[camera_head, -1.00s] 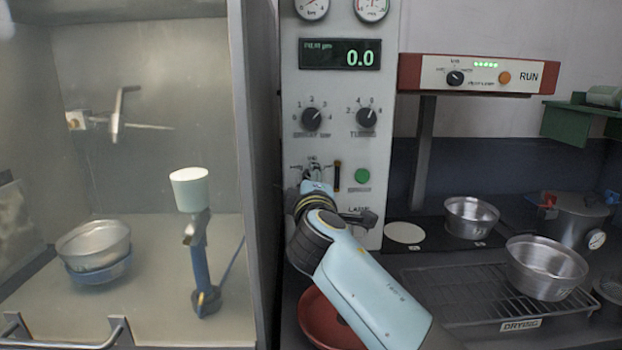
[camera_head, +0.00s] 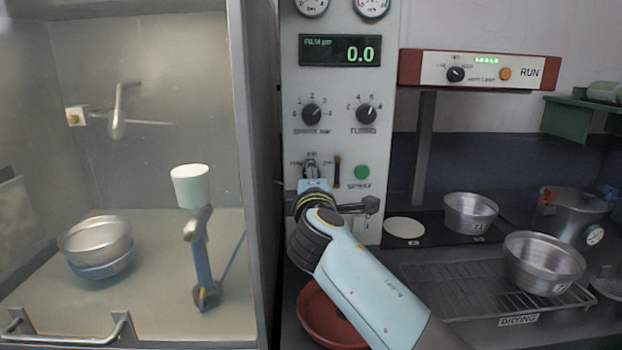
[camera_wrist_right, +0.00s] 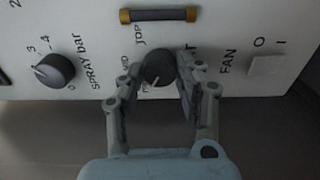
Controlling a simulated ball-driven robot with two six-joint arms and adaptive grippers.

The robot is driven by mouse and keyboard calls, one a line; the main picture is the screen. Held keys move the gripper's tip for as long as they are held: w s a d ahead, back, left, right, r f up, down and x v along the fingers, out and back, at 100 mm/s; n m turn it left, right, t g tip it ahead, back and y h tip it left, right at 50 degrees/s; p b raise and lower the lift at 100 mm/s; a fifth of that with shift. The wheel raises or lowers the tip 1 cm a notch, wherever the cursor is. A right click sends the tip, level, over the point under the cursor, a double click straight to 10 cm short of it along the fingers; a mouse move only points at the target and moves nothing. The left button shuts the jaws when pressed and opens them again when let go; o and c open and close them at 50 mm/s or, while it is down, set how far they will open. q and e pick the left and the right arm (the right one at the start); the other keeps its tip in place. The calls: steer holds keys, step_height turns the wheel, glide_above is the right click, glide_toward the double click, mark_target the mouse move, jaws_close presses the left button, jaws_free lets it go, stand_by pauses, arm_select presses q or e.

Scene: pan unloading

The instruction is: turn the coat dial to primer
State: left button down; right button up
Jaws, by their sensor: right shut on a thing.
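The coat dial (camera_wrist_right: 158,67) is a small dark round knob on the white panel. In the right wrist view its pale pointer mark faces down, slightly left, near the partly hidden label starting with P; TOP and MID labels stand beside it. My right gripper (camera_wrist_right: 160,80) has its fingers closed on both sides of the knob. In the head view the dial (camera_head: 311,167) shows just above my right gripper (camera_head: 314,183), low on the panel, with its pointer too small to read there. My left gripper is not in view.
The spray bar knob (camera_wrist_right: 55,70) and a FAN switch (camera_wrist_right: 266,65) flank the dial. A black bar with yellow ends (camera_head: 337,172) and the green spray button (camera_head: 362,172) are close by. A red bowl (camera_head: 325,318) lies below my arm.

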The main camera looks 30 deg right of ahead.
steer(key=o, duration=1.1)
steer(key=v, duration=0.7)
steer(key=shift+s+a+f, duration=0.1)
steer(key=shift+s+a, duration=0.1)
steer(key=shift+s, duration=0.05)
